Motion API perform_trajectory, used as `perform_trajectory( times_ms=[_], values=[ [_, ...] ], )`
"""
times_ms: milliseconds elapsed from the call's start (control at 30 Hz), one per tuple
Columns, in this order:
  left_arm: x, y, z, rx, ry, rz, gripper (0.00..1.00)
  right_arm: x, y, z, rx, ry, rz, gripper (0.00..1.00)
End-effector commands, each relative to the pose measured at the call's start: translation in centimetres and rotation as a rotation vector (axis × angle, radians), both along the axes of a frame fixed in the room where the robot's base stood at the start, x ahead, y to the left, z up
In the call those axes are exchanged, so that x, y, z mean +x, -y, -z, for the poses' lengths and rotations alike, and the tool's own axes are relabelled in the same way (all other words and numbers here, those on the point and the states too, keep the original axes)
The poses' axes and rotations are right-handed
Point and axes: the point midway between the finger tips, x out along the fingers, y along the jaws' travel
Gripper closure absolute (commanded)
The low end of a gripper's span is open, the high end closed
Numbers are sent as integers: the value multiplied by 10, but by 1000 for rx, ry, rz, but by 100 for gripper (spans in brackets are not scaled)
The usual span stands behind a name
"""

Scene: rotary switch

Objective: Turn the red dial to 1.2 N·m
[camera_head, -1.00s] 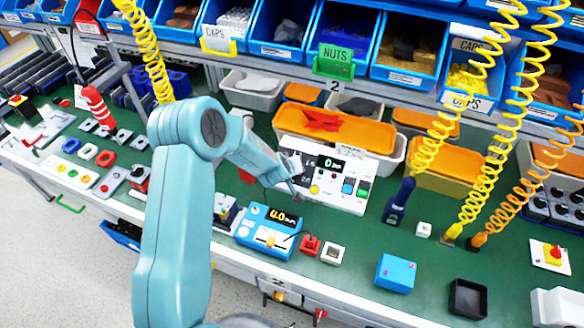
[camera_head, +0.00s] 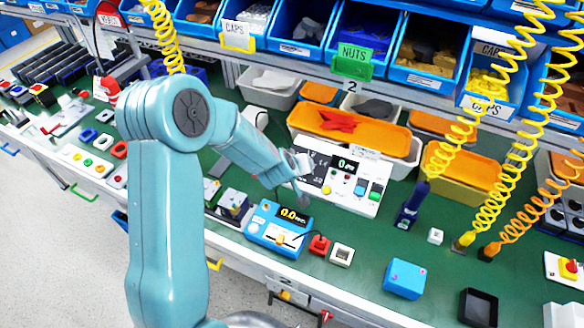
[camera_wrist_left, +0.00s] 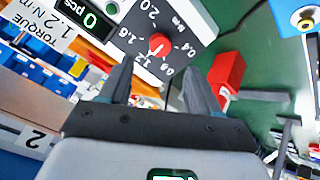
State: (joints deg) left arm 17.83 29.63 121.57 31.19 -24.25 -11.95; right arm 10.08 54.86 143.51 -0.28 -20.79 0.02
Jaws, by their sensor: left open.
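The white control panel (camera_head: 345,180) stands on the green bench, with a green-lit "0" display and coloured buttons. Its red dial (camera_wrist_left: 158,44) shows in the left wrist view, ringed by a dark scale marked 0.4 to 2.0. A paper label (camera_wrist_left: 58,22) beside it reads "TORQUE 1.2 N m". My left gripper (camera_wrist_left: 158,68) is open and empty, its fingertips pointing at the dial from just below it in that view, one on each side. Contact is not visible. In the head view my left gripper (camera_head: 300,184) hides the dial. My right gripper is not in view.
A blue device (camera_head: 278,229) with a lit display, a red block (camera_head: 319,245) and a white block (camera_head: 341,255) stand in front of the panel. A blue box (camera_head: 404,279) sits further right. Orange-lidded bins (camera_head: 345,128) stand behind. Coiled yellow hoses (camera_head: 490,190) hang at the right.

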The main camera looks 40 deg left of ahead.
Motion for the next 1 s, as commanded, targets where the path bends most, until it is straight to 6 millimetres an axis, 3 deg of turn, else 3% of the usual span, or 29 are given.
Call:
perform_trajectory(
  times_ms=[133, 333, 1000],
  values=[
    [-25, 7, -31, 0, 4, -1, 37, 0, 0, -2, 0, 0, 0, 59],
    [-47, 13, -56, 1, 3, 0, 37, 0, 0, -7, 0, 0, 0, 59],
    [-54, 16, -62, 1, 1, 0, 37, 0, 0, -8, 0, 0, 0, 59]
  ],
)
